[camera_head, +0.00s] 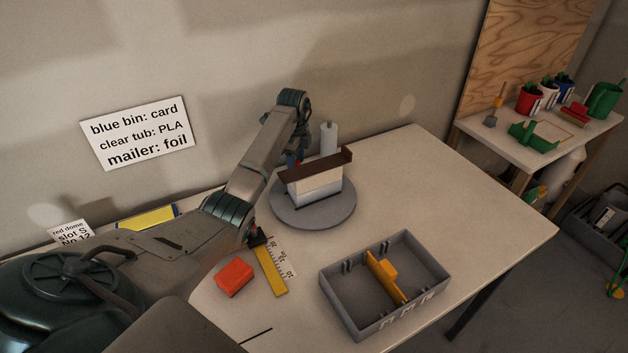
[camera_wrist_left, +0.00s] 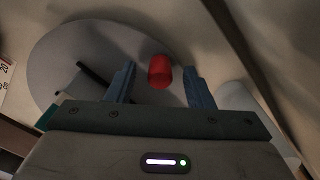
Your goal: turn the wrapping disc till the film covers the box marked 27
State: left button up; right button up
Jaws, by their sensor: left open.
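The grey round wrapping disc (camera_head: 338,218) lies on the table, and it also shows in the left wrist view (camera_wrist_left: 58,60). On it stands a box (camera_head: 320,193), white below and tan above, with a brown flat top piece (camera_head: 322,163). No number is readable on the box. A white upright roll (camera_head: 328,138) stands behind it. My left gripper (camera_wrist_left: 157,80) is open, its blue fingers on either side of a red knob (camera_wrist_left: 160,69) at the disc. Whether they touch it cannot be told.
A grey divided tray (camera_head: 335,310) with a yellow divider (camera_head: 384,277), an orange block (camera_head: 234,278) and a yellow ruler (camera_head: 269,268) lie nearer the front. The table's right part is clear. A side table (camera_head: 565,147) at the right holds pots and a green watering can (camera_head: 603,100).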

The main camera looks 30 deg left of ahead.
pick_arm(q)
jog(key=shift+r, duration=0.15)
notch_tip(320, 180, up, 4)
jog(key=p, duration=0.3)
notch_tip(320, 180, up, 6)
jog(key=p, duration=0.4)
jog(key=shift+p, duration=0.35)
jog(key=o, duration=0.6)
jog(key=shift+c, duration=0.2)
